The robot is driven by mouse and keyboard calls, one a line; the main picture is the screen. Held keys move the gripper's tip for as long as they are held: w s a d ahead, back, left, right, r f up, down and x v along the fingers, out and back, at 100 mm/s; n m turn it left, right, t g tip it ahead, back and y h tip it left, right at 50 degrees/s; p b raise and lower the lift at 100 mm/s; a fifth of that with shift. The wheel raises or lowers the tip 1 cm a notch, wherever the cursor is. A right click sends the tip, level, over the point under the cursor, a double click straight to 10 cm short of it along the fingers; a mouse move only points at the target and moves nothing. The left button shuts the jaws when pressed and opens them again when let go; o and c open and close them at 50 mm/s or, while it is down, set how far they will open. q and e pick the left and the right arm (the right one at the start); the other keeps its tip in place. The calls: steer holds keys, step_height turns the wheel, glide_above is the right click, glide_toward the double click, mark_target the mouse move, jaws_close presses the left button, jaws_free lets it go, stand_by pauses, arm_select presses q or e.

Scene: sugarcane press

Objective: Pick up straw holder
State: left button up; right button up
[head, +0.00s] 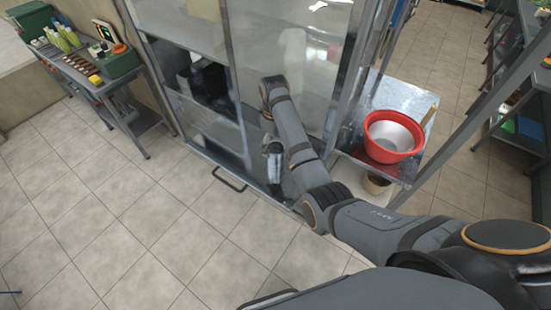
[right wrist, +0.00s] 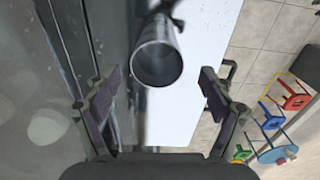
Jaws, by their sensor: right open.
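The straw holder (right wrist: 157,62) looks like a bare metal cylinder with its open round end toward the camera in the right wrist view. A dark bracket-like piece shows at its upper side. My right gripper (right wrist: 160,78) is open, with one finger on each side of the cylinder in the picture; a gap shows on both sides and nothing is held. In the head view, my right arm reaches to the front of the glass-sided press (head: 285,50). A small silver and black cylindrical piece (head: 273,158) shows beside its forearm; I cannot tell for sure what it is. My left gripper is out of view.
A red bowl (head: 371,135) stands on a metal side table (head: 400,92) right of the press. A bench (head: 80,65) with bottles stands at the back left. A handle (head: 229,180) sticks out low on the press. Tiled floor (head: 130,210) in front is clear.

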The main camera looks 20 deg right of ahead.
mark_target(276, 150)
steer(key=f, duration=0.2)
steer(key=f+p, duration=0.1)
steer(key=f, duration=0.1)
steer(key=shift+d, duration=0.25)
jaws_close()
